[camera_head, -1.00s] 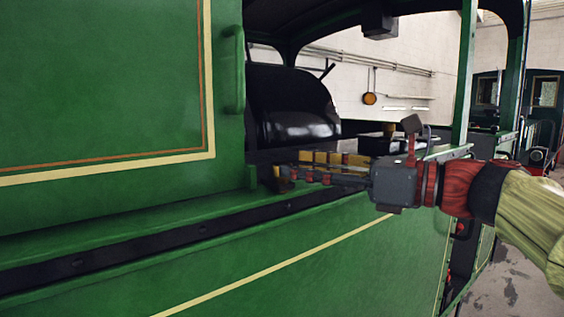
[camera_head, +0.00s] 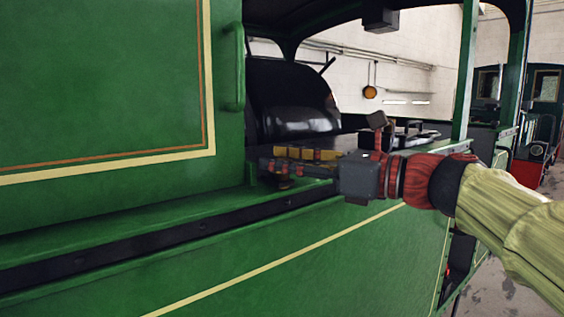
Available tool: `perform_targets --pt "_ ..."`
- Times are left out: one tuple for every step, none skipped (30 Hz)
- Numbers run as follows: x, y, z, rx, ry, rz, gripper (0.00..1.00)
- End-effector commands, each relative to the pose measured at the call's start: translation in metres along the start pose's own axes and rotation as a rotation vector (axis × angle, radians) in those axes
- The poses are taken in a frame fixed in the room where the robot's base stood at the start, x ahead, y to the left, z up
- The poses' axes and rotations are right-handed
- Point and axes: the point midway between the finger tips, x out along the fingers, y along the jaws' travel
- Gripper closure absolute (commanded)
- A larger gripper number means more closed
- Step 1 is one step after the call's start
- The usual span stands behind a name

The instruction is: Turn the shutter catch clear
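The green shutter (camera_head: 105,85), with cream and orange lining and an upright green handle (camera_head: 233,68), fills the left of the view. A small dark, reddish-brown piece (camera_head: 284,184), possibly the catch, shows on the sill by the shutter's lower right corner. My gripper (camera_head: 266,166) reaches in from the right, its fingers pointing left just above that piece and close to the shutter's edge. The fingers overlap in this side view, so their gap and any contact with the piece are hidden.
A green ledge with a dark rail (camera_head: 150,247) runs below the shutter. A black rounded housing (camera_head: 290,103) stands behind the fingers. A green post (camera_head: 466,70) rises behind my arm. The opening above my gripper is clear.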

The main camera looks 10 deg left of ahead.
Motion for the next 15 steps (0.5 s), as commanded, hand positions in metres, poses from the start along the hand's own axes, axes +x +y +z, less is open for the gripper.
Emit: perform_targets --pt "0.0000 0.0000 0.0000 0.000 0.000 0.000 0.77" --pt "-0.0001 0.0001 0.0000 0.000 0.000 0.000 0.78" --pt "-0.0001 0.0001 0.0000 0.000 0.000 0.000 0.80" --pt "-0.0001 0.0001 0.0000 0.000 0.000 0.000 0.82" --pt "-0.0001 0.0001 0.0000 0.000 0.000 0.000 0.84" --pt "0.0000 0.0002 0.0000 0.000 0.000 0.000 0.86" --pt "0.0000 0.0002 0.0000 0.000 0.000 0.000 0.88" --pt "0.0000 0.0002 0.0000 0.000 0.000 0.000 0.90" --pt "0.0000 0.0002 0.0000 0.000 0.000 0.000 0.92" --pt "-0.0001 0.0002 0.0000 0.000 0.000 0.000 0.94" --pt "-0.0001 0.0002 0.0000 0.000 0.000 0.000 0.95" --pt "-0.0001 0.0002 0.0000 0.000 0.000 0.000 0.98" --pt "0.0000 0.0002 0.0000 0.000 0.000 0.001 0.99" --pt "0.0000 0.0003 0.0000 0.000 0.000 0.000 0.99" --pt "-0.0001 0.0003 0.0000 0.000 0.000 0.000 0.99"
